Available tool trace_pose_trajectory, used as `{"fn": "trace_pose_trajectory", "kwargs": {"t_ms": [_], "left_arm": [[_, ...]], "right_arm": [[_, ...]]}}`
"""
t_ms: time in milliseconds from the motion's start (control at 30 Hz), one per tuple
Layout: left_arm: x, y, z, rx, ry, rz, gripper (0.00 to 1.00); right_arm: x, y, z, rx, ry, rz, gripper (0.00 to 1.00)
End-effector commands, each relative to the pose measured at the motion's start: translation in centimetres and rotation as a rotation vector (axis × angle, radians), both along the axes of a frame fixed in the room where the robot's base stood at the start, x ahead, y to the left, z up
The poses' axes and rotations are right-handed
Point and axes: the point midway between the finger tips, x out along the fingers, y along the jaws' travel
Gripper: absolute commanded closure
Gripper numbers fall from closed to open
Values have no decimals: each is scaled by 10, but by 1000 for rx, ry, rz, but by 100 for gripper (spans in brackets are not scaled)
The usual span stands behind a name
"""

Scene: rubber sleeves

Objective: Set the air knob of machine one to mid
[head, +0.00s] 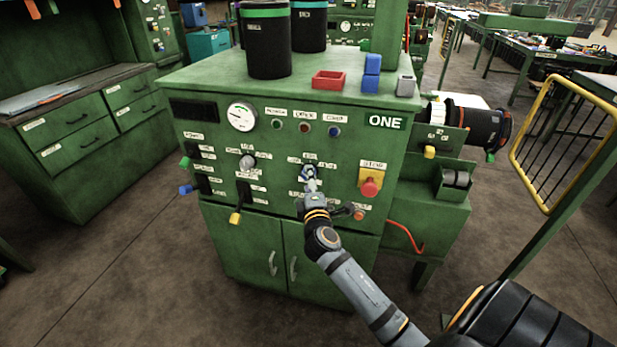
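Machine one (232,240) is a green cabinet with "ONE" on its front panel. My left gripper is not in view.
A red stop button (370,187) on a yellow plate is right of my gripper. A yellow-handled lever (235,217) sticks out at lower left. A gauge (242,117) is above. A yellow-framed barrier (545,140) stands at the right. Open floor lies in front.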

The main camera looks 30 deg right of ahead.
Motion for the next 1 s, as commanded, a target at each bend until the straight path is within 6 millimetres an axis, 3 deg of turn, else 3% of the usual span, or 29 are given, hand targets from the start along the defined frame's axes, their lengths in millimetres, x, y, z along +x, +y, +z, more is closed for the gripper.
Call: {"fn": "trace_pose_trajectory", "kwargs": {"t_ms": [133, 433, 833, 1000], "left_arm": [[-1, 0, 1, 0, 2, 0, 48], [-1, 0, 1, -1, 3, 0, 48], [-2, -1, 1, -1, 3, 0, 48], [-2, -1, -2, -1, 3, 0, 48]], "right_arm": [[14, -7, 0, 0, 0, 0, 40], [17, -9, -1, 0, 1, 0, 40], [17, -8, -1, 1, 0, 0, 93], [17, -8, -2, 6, -5, 0, 94]]}}
